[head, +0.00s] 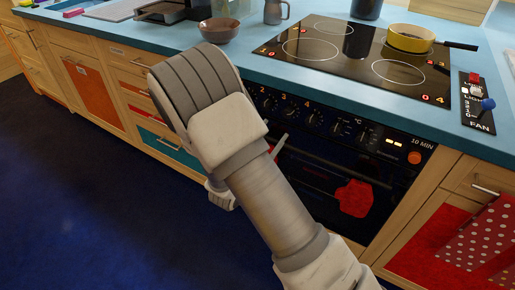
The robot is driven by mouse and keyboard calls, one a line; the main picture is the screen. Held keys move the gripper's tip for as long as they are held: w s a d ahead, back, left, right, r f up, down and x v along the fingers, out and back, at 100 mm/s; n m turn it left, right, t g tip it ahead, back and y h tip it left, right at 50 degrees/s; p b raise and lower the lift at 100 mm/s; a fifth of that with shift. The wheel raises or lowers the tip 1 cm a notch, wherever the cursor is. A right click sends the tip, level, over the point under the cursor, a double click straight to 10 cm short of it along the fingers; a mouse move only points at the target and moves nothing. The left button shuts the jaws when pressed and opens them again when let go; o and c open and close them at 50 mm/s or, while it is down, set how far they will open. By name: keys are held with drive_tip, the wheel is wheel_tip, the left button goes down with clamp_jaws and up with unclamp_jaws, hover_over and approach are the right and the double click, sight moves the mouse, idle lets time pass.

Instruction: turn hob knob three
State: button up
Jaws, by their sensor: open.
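The oven's control panel below the hob carries a row of dark knobs, with the numbers 2, 3 and 4 legible above some of them. Hob knob three (290,112) is the small dark knob under the number 3, just right of my arm. Its pointer direction is too small to tell. The glass hob (345,60) lies above it, with small red digits by its rings. My arm crosses the picture from the lower right to the upper middle, hiding the panel's left end.
A yellow pan (411,38) stands on the hob's back right ring, its dark handle pointing right. A brown bowl (219,30) and grey jug (275,11) stand on the blue counter. A red mitt shape (354,198) shows at the oven door. The dark floor (80,200) at left is clear.

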drive_tip(key=p+v, duration=0.1)
drive_tip(key=v, duration=0.8)
drive_tip(key=shift+s+d, duration=0.1)
drive_tip(key=shift+d, duration=0.05)
drive_tip(key=s+d+r+m+g+h, duration=0.2)
drive_tip(key=s+d+r+m+g, duration=0.15)
drive_tip(key=d+m+g, duration=0.2)
drive_tip(key=s+d+r+m+g+h, duration=0.1)
drive_tip(key=s+d+r+m+g, duration=0.1)
drive_tip(key=d+r+m+g, duration=0.4)
drive_tip(key=s+d+r+m+g+y, duration=0.2)
drive_tip(key=s+d+m+g+y, duration=0.15)
drive_tip(key=s+m+y, duration=0.65)
drive_tip(key=s+a+r+m+t+y, duration=0.3)
drive_tip(key=s+a+r+t, duration=0.2)
drive_tip(key=r, duration=0.2)
wheel_tip(320, 180, up, 20)
drive_tip(key=p, duration=2)
drive_tip(key=shift+s+t+y, duration=0.2)
drive_tip(key=shift+t+y, duration=0.1)
